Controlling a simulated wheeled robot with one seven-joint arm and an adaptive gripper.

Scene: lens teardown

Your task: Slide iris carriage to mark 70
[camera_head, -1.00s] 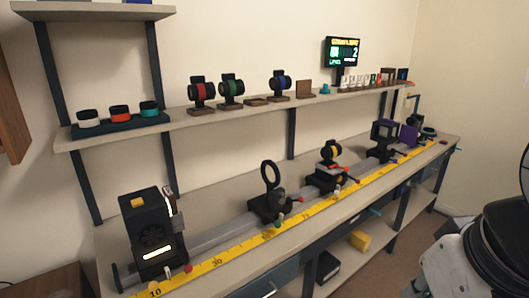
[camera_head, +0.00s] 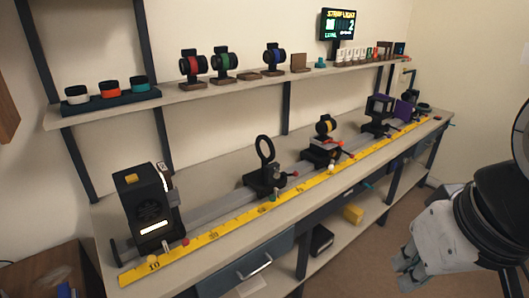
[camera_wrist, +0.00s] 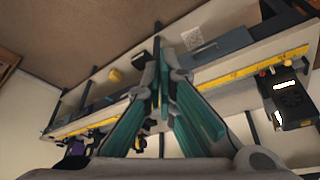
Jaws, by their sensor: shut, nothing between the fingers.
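A rail with several carriages runs along the bench beside a yellow scale (camera_head: 215,240). A black carriage with a round ring (camera_head: 264,150) stands left of the middle. A carriage with a yellow-banded black round part (camera_head: 326,125) stands further right. A dark square frame (camera_head: 378,108) is beyond it. I cannot tell for sure which is the iris carriage, and the 70 mark is too small to read. My gripper (camera_head: 403,268) is at the lower right, off the bench front and apart from every carriage. Its teal fingers (camera_wrist: 160,72) are shut and empty in the wrist view.
A black lamp box (camera_head: 148,207) stands at the rail's left end; it also shows in the wrist view (camera_wrist: 286,98). A wall shelf (camera_head: 180,95) holds lens mounts and rings. A lit display (camera_head: 338,23) is above it. A yellow block (camera_head: 353,214) lies on the lower shelf.

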